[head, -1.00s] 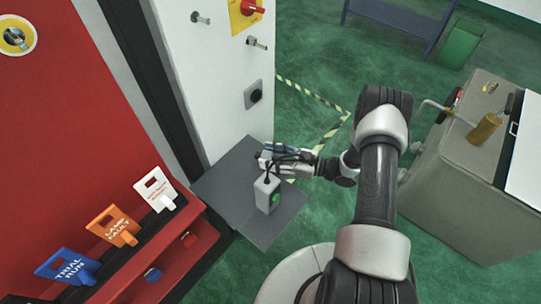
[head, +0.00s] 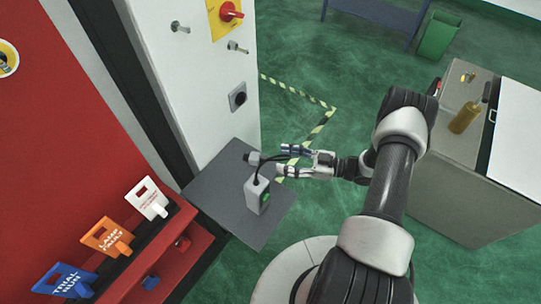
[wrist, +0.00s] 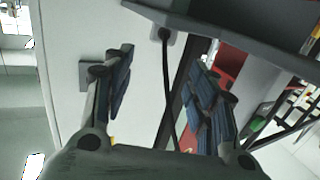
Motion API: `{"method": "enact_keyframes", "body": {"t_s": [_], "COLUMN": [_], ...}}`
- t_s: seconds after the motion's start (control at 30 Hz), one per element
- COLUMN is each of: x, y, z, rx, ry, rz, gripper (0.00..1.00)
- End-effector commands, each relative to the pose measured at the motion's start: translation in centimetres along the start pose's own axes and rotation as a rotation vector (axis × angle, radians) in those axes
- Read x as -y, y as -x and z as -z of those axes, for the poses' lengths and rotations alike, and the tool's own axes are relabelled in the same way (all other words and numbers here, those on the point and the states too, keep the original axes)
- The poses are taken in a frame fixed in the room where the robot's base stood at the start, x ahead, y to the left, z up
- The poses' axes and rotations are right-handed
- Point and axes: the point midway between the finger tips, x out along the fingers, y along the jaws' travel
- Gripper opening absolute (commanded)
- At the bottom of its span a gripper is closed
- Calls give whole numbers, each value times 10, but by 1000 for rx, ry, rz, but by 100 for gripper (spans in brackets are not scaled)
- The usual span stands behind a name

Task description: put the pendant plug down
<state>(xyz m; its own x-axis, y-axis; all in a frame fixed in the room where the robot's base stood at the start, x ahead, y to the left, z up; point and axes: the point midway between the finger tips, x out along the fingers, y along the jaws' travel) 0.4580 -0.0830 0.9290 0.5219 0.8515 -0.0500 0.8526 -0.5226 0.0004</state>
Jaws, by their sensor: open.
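What appears to be the plug (wrist: 164,35) is beyond the tips, beside the shelf edge.
A white cabinet panel with a dark socket (head: 238,97) and a red switch (head: 231,11) rises behind the shelf. A red rack with white, orange (head: 108,237) and blue tags is at left. A grey cabinet (head: 455,170) is at right. Green floor is clear between.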

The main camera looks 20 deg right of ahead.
Motion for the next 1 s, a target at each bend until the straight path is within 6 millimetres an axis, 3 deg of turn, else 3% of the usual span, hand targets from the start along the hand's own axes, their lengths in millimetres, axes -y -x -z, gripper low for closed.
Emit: {"method": "enact_keyframes", "body": {"t_s": [0.1, 0.27, 0.37, 0.47, 0.6, 0.73, 0.87, 1.0], "x": [-1, -10, -38, -84, -143, -174, -176, -147], "y": [15, 20, 14, 5, 0, 4, 14, 30], "z": [0, 4, 17, 43, 99, 163, 228, 290], "rx": [0, 31, 125, 276, 491, 650, 769, 858], "ry": [0, 17, 70, 147, 237, 276, 265, 189], "rz": [-2, -15, -63, -159, -343, -527, -710, -887], "gripper": [52, 52, 52, 52, 52, 52, 52, 52]}}
